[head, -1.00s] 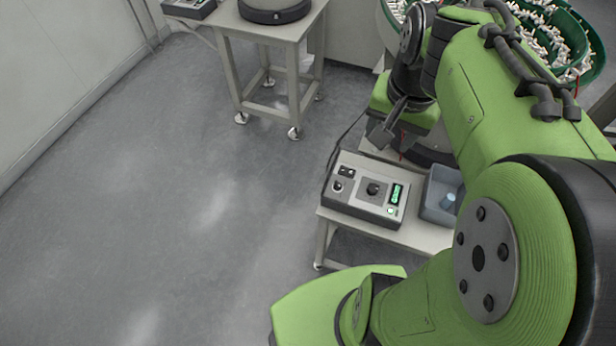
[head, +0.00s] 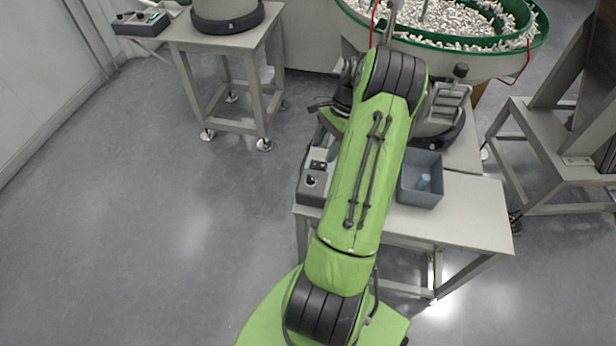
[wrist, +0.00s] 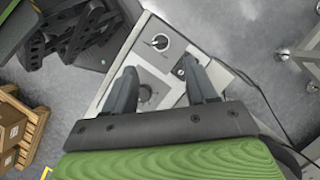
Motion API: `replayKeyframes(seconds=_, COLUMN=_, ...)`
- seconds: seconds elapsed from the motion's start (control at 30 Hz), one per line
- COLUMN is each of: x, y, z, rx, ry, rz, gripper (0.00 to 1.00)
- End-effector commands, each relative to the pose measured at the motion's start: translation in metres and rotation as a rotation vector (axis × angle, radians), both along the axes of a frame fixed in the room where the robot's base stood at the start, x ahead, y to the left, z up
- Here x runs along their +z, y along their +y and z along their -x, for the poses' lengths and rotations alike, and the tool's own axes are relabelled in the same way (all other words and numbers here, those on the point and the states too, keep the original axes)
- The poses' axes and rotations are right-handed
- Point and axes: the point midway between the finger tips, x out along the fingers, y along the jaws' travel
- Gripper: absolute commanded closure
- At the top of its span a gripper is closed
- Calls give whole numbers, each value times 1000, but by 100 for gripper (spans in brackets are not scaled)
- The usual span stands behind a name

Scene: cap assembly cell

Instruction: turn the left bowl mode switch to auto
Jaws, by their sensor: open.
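A grey control box (head: 311,188) stands on the near table in the head view, mostly hidden under my arm. A dark round selector knob (head: 310,180) shows at its left end. In the wrist view the box face (wrist: 122,112) carries this small selector knob (wrist: 160,42) in a pale ring, a larger dial (wrist: 145,93) on a square plate, and a small dark switch (wrist: 180,72). My gripper (wrist: 158,68) is open and empty over the box, its fingers either side of the dial. The selector lies beyond the fingertips. Labels are too small to read; contact cannot be told.
A blue-grey bin (head: 420,190) stands right of the box on the near table (head: 470,215). A green-rimmed bowl of parts (head: 440,42) is behind. Another stand (head: 215,38) and control box (head: 141,22) are at upper left. The left floor is clear.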

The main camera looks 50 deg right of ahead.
Motion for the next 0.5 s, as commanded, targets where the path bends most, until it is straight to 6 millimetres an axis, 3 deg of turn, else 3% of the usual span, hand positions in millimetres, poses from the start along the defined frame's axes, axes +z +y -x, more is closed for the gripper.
replayKeyframes(seconds=0.03, x=-18, y=6, z=-2, rx=2, ry=2, rz=-3, gripper=43)
replayKeyframes(seconds=0.3, x=-77, y=29, z=-11, rx=2, ry=2, rz=-2, gripper=43)
replayKeyframes(seconds=0.5, x=-95, y=37, z=-15, rx=2, ry=1, rz=1, gripper=43)
